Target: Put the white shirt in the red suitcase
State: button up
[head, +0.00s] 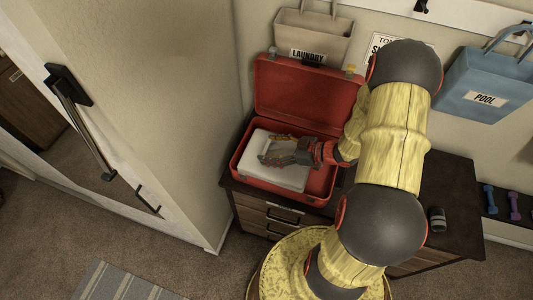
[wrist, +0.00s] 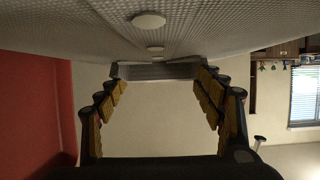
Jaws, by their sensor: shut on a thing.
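The red suitcase (head: 305,98) stands open on the dark cabinet, its lid raised at the back. The white shirt (head: 283,178) is a flat folded bundle within the outline of its lower half; I cannot tell whether it rests on the bottom. My gripper (head: 272,150) reaches in from the right and is over the shirt, shut on it. In the wrist view the shirt's textured cloth with pale buttons (wrist: 150,20) fills the top, and my gripper (wrist: 158,72) has its fingers on either side of a grey strip. A red suitcase wall (wrist: 35,110) shows at left.
A small dark cylinder (head: 437,220) stands on the cabinet (head: 455,190). Dumbbells (head: 490,198) lie farther right. A door with a long handle is at left.

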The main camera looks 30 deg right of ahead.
jog(key=w+f+b, duration=0.4)
jog(key=b, duration=0.1)
jog(key=w+d+f+b, duration=0.1)
jog(key=w+f+b, duration=0.1)
jog(key=shift+w+d+f, duration=0.1)
jog(key=shift+w+f, duration=0.05)
jog(key=shift+w, duration=0.25)
jog(key=shift+w+f+b, duration=0.3)
jog(key=shift+f+b, duration=0.15)
jog(key=shift+b, duration=0.2)
notch_tip(320, 180, down, 3)
jog(key=b, duration=0.4)
jog(key=shift+w+f, duration=0.1)
jog(key=o, duration=1.3)
